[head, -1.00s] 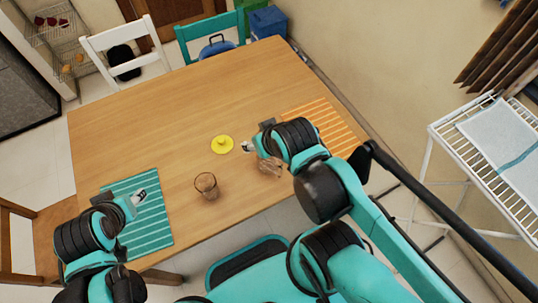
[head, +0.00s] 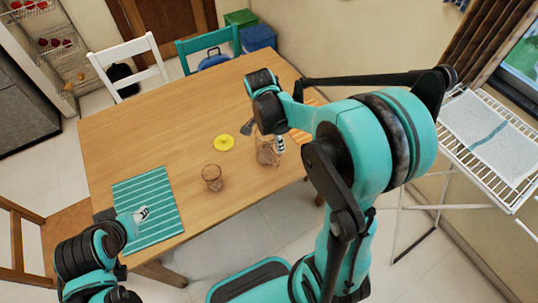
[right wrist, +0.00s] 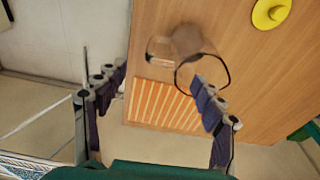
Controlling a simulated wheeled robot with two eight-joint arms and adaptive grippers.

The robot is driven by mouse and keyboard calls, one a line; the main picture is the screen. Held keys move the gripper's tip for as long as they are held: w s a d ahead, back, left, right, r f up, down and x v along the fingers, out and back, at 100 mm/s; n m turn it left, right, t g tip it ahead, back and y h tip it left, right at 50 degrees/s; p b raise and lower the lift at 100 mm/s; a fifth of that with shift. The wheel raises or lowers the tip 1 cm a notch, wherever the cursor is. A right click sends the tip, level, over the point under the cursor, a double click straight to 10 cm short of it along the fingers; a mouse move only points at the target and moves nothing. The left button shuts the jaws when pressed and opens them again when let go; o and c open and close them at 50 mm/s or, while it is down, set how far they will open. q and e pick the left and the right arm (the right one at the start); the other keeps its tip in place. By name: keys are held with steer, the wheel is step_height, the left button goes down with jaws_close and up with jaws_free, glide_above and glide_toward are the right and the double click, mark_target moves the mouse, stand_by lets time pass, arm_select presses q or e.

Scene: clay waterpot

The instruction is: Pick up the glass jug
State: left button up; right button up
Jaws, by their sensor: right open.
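The clear brownish glass jug (head: 267,156) stands on the wooden table near its front right side. In the right wrist view the jug (right wrist: 187,45) lies ahead of the fingertips, partly overlapped by one finger. My right gripper (head: 264,135) is above and beside the jug in the head view. Its fingers (right wrist: 162,88) are spread apart with nothing between them in the right wrist view. I cannot tell whether a finger touches the jug. My left gripper (head: 141,214) hovers over the green striped mat, away from the jug; its opening is too small to judge.
A drinking glass (head: 212,178) stands left of the jug. A yellow round piece with a knob (head: 224,142) lies behind them. A green striped mat (head: 150,190) lies at left; an orange striped mat (right wrist: 165,105) lies at the right. The table's left and back are clear.

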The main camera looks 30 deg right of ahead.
mark_target(274, 148)
steer(key=f+b, duration=0.1)
steer(key=f, duration=0.1)
steer(key=d+f+b, duration=0.1)
steer(key=f, duration=0.2)
steer(key=f+b, duration=0.1)
steer(key=f, duration=0.1)
steer(key=shift+w+d+f, duration=0.15)
steer(key=shift+f, duration=0.15)
steer(key=shift+r, duration=0.1)
steer(key=shift+c, duration=0.7)
jaws_close()
